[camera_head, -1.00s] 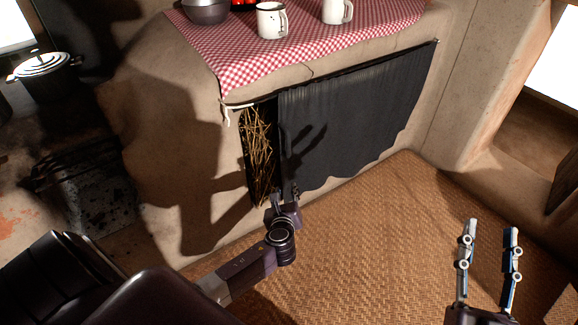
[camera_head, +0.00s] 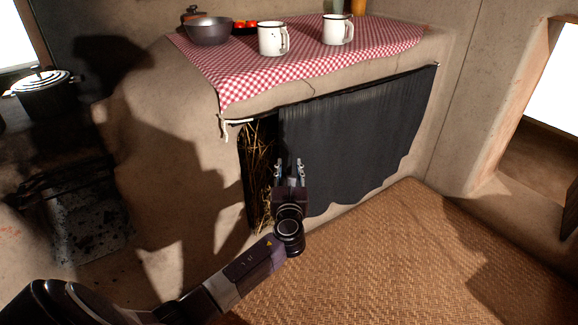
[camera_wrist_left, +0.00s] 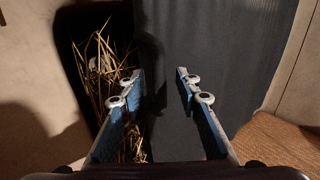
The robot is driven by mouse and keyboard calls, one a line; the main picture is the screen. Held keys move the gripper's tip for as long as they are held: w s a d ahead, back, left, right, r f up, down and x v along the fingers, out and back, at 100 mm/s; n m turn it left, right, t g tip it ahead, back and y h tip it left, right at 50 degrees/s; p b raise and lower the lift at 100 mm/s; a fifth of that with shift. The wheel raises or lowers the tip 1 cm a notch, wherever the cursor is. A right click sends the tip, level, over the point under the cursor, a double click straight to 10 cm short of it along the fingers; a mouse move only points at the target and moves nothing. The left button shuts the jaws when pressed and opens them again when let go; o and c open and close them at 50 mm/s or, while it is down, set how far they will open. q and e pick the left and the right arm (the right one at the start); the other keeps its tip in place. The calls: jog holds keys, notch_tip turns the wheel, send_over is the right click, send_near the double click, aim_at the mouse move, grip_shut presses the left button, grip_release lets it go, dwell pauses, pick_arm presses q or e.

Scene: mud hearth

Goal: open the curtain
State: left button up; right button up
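The dark curtain (camera_head: 355,140) hangs from a rod under the counter and covers most of the opening. A narrow gap at its left end shows straw or twigs (camera_head: 258,165) inside. My left gripper (camera_head: 289,166) is open at the curtain's left part, near its free edge. In the left wrist view the gripper (camera_wrist_left: 160,75) has its fingers apart, with the curtain (camera_wrist_left: 225,60) ahead and to the right and the straw (camera_wrist_left: 100,75) to the left. I cannot tell whether the fingers touch the cloth. My right gripper is out of view.
The counter has a red checkered cloth (camera_head: 225,78) with two white mugs (camera_head: 272,40) and a dark bowl (camera_head: 209,31). A lidded pot (camera_head: 46,92) stands at the left. The woven floor mat (camera_head: 400,260) in front is clear.

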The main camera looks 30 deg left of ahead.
pick_arm(q)
jog(key=shift+x, duration=1.15)
grip_shut()
